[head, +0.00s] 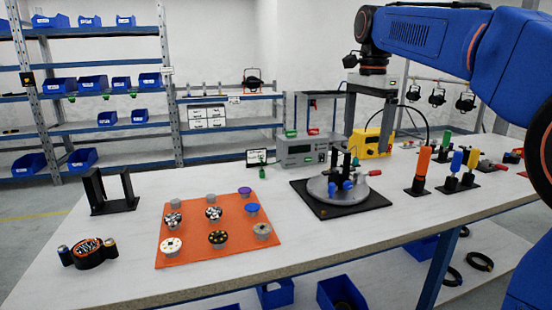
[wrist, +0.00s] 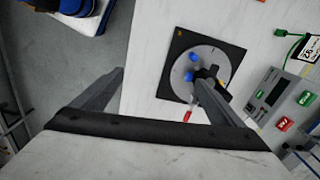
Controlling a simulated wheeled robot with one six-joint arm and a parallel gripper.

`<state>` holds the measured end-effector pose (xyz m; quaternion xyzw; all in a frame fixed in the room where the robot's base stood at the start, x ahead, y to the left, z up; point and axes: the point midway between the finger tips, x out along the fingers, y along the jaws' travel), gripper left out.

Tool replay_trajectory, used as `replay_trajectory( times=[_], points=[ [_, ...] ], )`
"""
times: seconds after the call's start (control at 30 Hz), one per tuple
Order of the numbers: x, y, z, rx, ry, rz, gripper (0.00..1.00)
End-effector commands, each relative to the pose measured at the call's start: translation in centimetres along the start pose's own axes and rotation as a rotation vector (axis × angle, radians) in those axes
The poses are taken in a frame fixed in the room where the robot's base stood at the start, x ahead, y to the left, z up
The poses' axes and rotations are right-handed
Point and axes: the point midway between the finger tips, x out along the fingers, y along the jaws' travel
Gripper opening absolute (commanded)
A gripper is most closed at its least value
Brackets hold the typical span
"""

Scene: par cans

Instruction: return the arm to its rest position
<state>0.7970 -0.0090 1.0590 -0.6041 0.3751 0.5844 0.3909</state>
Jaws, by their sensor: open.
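My blue arm (head: 425,32) reaches in from the right of the head view, above the white workbench (head: 120,285). My gripper (head: 367,142) hangs from it, pointing down over the back of the bench, with its two grey fingers apart. In the wrist view my gripper (wrist: 160,78) shows its fingers spread with nothing between them. A round grey fixture on a black plate (head: 309,202) stands nearer than the gripper in the head view. In the wrist view the round fixture (wrist: 204,52) lies beyond the fingers, and the right finger covers part of it.
A grey instrument box (head: 296,152) and a yellow case (head: 358,146) stand near the gripper. Orange, blue and yellow upright tools (head: 422,165) stand to the right. An orange mat (head: 175,255) with several round parts lies left.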

Motion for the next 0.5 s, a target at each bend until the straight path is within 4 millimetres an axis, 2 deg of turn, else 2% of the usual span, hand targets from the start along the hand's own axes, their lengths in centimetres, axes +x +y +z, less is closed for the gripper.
replay_trajectory(
  times=[0.27, 0.5],
  points=[
    [1.7, 4.1, 0.6, -0.136, 0.018, -0.042, 0.92],
    [5.4, 10.1, 1.6, -0.346, 0.059, -0.1, 0.92]
  ],
)
